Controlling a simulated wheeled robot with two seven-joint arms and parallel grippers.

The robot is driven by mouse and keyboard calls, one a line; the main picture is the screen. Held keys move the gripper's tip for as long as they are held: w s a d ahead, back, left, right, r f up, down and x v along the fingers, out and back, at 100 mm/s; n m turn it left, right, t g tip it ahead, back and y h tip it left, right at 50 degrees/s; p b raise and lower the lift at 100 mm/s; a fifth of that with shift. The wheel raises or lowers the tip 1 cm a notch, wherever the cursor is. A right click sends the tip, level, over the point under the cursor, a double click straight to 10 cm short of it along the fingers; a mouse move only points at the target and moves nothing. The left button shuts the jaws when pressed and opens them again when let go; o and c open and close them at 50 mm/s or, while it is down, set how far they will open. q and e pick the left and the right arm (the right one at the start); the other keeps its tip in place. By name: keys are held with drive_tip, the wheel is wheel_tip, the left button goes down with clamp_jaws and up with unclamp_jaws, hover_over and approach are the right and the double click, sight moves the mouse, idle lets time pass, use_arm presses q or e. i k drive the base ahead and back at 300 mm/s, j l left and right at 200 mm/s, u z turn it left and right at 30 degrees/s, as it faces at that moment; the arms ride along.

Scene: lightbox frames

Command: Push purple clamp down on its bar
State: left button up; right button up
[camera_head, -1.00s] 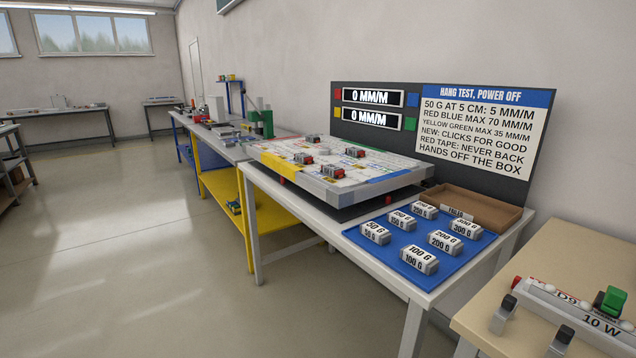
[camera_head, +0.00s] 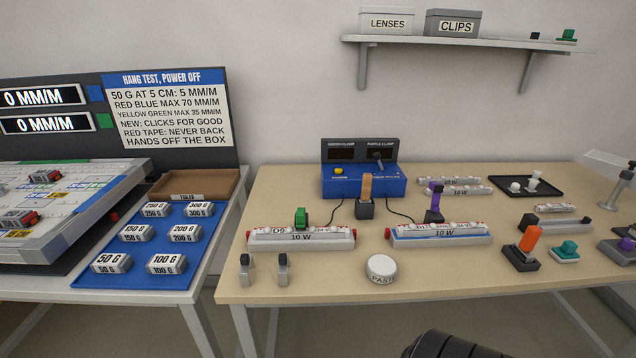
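A purple upright piece (camera_head: 436,197) with a dark lower part stands at the far side of the right-hand 10 W bar (camera_head: 437,237), which has a blue front edge. I cannot tell whether it rests on that bar or just behind it. A second, smaller purple piece (camera_head: 628,243) sits on a grey base at the right picture edge. A green clamp (camera_head: 301,217) sits on the left-hand 10 W bar (camera_head: 300,240). Neither gripper shows; only a black ribbed part of my own body shows at the bottom edge.
A blue box (camera_head: 364,188) with dark displays stands behind the bars. A white paste jar (camera_head: 381,268), two small grey posts and an orange-handled tool (camera_head: 528,243) are near the front. Left are weights on a blue mat (camera_head: 157,272). A shelf (camera_head: 460,40) hangs above.

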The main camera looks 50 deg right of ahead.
sight(437, 188)
drive_tip(key=z, duration=1.45)
